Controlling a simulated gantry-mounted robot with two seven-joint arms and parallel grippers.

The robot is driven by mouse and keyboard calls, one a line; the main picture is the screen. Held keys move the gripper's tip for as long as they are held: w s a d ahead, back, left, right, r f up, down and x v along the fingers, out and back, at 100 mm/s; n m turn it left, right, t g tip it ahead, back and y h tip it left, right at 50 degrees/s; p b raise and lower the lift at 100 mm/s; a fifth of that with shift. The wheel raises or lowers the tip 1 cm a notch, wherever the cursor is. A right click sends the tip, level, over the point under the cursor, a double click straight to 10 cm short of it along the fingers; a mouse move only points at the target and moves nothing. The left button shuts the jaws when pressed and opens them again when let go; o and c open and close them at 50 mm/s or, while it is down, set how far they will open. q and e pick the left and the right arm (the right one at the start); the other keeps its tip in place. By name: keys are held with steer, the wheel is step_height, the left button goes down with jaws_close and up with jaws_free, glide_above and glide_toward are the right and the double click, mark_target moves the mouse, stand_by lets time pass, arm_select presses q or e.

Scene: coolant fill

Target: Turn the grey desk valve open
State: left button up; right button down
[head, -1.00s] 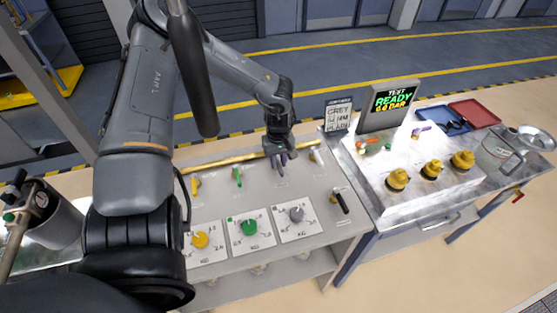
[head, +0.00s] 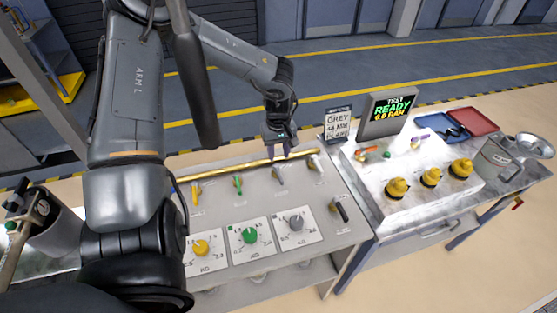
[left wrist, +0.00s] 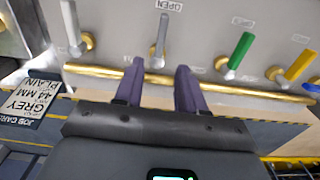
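The grey desk valve (head: 279,175) is on the desk panel, between the green valve and a pale silver lever. In the left wrist view, its grey handle (left wrist: 161,38) points away from the brass pipe toward a label reading OPEN (left wrist: 168,5). My left gripper (head: 284,152) is above the brass pipe at the back of the panel. Its two purple fingers (left wrist: 160,68) are apart with nothing between them. The handle is beyond the fingertips, roughly in line with the gap, and looks clear of them. My right gripper is not in view.
The green valve (head: 238,185), yellow valve (head: 196,193) and silver lever (head: 316,163) flank the grey one. A brass pipe (head: 225,168) runs behind them. The job card (head: 338,124) and test screen (head: 388,112) stand to the right. Dials (head: 296,222) are in front.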

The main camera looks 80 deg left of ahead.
arm_select(q)
steer(key=shift+r, duration=1.35)
